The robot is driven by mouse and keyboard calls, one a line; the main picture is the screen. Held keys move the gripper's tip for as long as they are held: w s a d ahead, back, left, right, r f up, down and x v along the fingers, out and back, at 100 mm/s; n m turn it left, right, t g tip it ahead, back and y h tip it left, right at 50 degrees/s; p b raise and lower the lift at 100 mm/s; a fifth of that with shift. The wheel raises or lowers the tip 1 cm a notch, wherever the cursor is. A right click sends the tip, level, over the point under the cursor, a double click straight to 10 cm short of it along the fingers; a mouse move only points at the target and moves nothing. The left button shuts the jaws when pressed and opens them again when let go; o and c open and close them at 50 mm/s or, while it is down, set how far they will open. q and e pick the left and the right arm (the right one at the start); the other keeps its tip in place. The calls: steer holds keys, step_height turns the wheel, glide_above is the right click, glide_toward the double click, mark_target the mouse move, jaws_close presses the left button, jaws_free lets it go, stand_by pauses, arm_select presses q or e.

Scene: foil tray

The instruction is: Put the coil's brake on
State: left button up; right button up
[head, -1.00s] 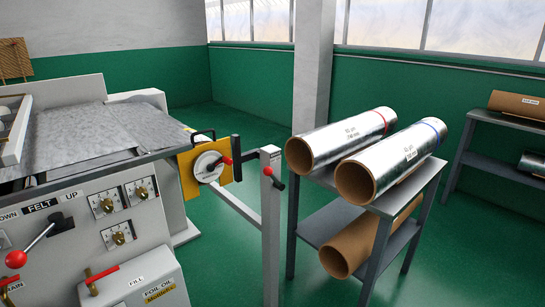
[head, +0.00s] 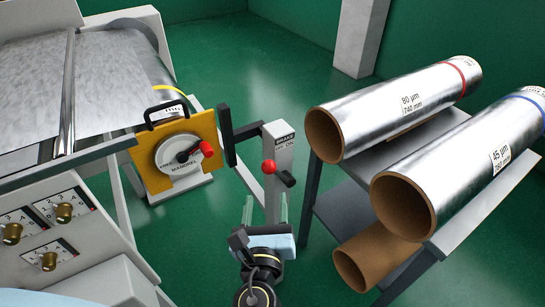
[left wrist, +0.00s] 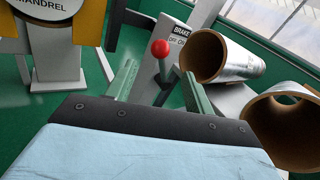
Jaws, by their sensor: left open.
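The lever's red knob also shows in the left wrist view (left wrist: 160,48), between and beyond my fingers. My left gripper (head: 278,207) is open and empty, just below and in front of the lever in the head view. Its two green fingers also show in the left wrist view (left wrist: 160,85), apart from the knob. The coil on the machine (head: 178,100) is partly hidden behind the yellow mandrel plate (head: 150,177). My right gripper is not in view.
A grey rack (head: 480,205) at the right holds two foil rolls, one red-banded (head: 400,105) and one blue-banded (head: 465,165), with a bare brown tube (head: 370,265) below. The mandrel's red-knobbed crank (head: 206,148) is left of the post. Green floor is clear behind.

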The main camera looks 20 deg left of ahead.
mark_target(268, 172)
arm_select(q)
steer(key=x, duration=0.4)
steer(key=shift+r, duration=0.1)
steer(key=x, duration=0.6)
steer(key=shift+w+a, duration=0.2)
steer(key=shift+w, duration=0.45)
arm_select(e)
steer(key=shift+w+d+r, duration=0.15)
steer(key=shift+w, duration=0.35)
arm_select(q)
steer(key=shift+c, duration=0.4)
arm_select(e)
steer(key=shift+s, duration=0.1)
